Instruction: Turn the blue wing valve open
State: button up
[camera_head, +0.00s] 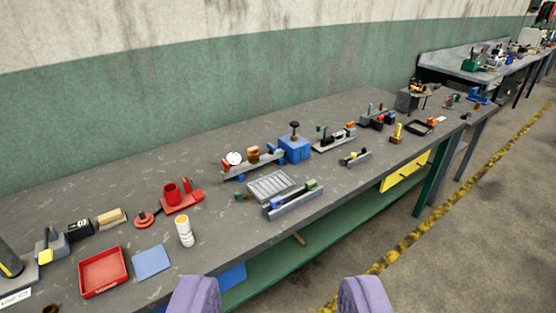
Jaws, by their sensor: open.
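My gripper (278,296) shows at the bottom edge as two purple fingers set wide apart, open with nothing between them. It is in front of the long grey workbench (215,215), apart from everything on it. I cannot make out for certain which item is the blue wing valve. A small blue piece (277,203) sits at the left end of a grey rail fixture near the front edge. A blue block with a dark knob on top (294,149) stands behind it. Another blue item (477,97) is at the far right end. All are small in view.
A gauge fixture (234,159), a ribbed grey tray (270,186), a white bottle (184,232), a red holder (180,194) and a red tray (104,271) are on the bench. A yellow drawer (404,171) hangs under its front edge. The floor at right (465,240) is clear.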

aim_at(272, 148)
jog(key=i+l, duration=0.15)
jog(key=i, duration=0.4)
jog(key=i+l, duration=0.15)
jog(key=i, duration=0.35)
jog(key=i+l, duration=0.2)
jog(key=i, duration=0.35)
jog(key=i+l, duration=0.15)
jog(key=i, duration=0.35)
jog(key=i+l, duration=0.15)
jog(key=i, duration=0.4)
jog(key=j+u, duration=0.05)
